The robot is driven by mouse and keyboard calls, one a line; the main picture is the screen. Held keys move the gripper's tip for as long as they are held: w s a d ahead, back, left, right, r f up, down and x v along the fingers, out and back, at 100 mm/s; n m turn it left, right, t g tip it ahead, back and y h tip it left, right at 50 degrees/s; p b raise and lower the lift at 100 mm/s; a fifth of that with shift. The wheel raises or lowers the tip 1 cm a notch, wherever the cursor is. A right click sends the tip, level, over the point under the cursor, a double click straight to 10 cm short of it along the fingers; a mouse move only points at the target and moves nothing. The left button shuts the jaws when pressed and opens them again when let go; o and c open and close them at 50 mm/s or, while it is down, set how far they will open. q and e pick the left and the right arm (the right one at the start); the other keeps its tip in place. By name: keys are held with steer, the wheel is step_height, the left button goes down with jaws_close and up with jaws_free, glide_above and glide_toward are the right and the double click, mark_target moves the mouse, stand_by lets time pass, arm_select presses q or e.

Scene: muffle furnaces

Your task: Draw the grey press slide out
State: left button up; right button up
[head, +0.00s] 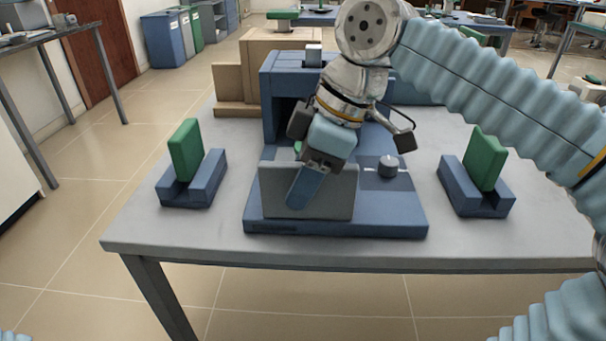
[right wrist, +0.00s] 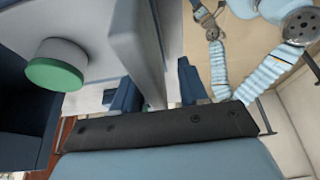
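The grey press slide shows as an upright grey plate (head: 338,190) at the front of the blue press base (head: 400,230). My right gripper (head: 303,180) comes down over its top edge, tilted, with one blue finger in front of the plate. In the right wrist view the plate (right wrist: 125,35) runs between the two spread fingers (right wrist: 157,92), which look apart from its faces. A firm hold is not visible. A green-ended grey knob (right wrist: 57,68) is behind the plate. My left gripper is not in view.
Green blocks stand in blue holders left (head: 186,150) and right (head: 484,160) of the press. A grey knob (head: 388,167) sits on the base. A tan stepped block (head: 232,85) stands behind. The table (head: 190,235) is bare in front.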

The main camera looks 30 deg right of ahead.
steer(key=shift+d+r, duration=0.1)
steer(key=p+v, duration=0.3)
steer(key=v, duration=0.9)
steer(key=shift+s+d+r, duration=0.1)
steer(key=shift+r, duration=0.2)
steer(key=shift+s+d+r, duration=0.15)
steer(key=shift+d+r, duration=0.05)
steer(key=shift+r, duration=0.25)
